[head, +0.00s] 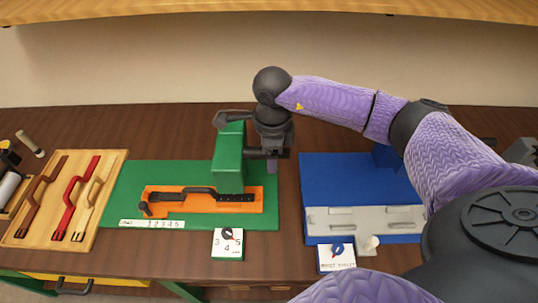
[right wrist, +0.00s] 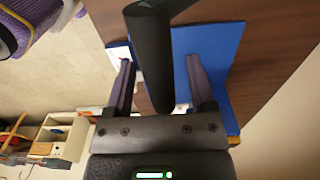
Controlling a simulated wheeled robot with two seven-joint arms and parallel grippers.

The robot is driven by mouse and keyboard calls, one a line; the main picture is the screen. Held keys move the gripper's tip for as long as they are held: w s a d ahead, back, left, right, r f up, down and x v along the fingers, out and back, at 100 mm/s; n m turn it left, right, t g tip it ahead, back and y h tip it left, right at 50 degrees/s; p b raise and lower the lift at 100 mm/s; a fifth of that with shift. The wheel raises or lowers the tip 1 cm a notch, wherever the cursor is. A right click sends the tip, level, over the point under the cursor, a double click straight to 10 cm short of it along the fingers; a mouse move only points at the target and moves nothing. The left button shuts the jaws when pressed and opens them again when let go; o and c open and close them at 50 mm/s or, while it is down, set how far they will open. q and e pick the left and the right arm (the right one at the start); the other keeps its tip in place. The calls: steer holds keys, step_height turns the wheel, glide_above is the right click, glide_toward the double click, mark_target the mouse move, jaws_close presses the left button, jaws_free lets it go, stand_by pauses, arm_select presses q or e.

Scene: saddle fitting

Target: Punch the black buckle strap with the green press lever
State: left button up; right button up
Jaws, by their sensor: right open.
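The green press (head: 229,160) stands on a green base (head: 120,195). An orange bed (head: 265,207) lies at its foot. The black buckle strap (head: 175,196) lies along this bed, its right end below the press head. My right gripper (head: 272,165) is at the right side of the press, pointing down, and partly hides it. In the right wrist view a thick dark bar (right wrist: 150,55), with a trace of green at its top, runs between the open fingers (right wrist: 160,75). It looks like the lever's handle; contact cannot be told. My left gripper is not in view.
A wooden tray (head: 115,165) with brown, red and tan straps is at the left. A white dial block (head: 227,248) stands in front of the green base. A blue station (head: 330,180) with a grey fixture is at the right, with another dial block (head: 337,262).

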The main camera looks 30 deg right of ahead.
steer(key=c, duration=0.9)
steer(key=shift+s+a+f, duration=0.4)
steer(key=shift+s+f, duration=0.3)
steer(key=s+a+f+b, duration=0.1)
steer(key=f+b, duration=0.2)
steer(key=f, duration=0.1)
steer(key=s+a+f+b, duration=0.1)
steer(key=s+f+b, duration=0.1)
steer(key=f, duration=0.3)
steer(key=s+a+f+b, duration=0.1)
steer(key=f+b, duration=0.4)
steer(key=shift+s+f, duration=0.15)
steer(key=shift+s, duration=0.2)
stand_by(0.5)
stand_by(0.4)
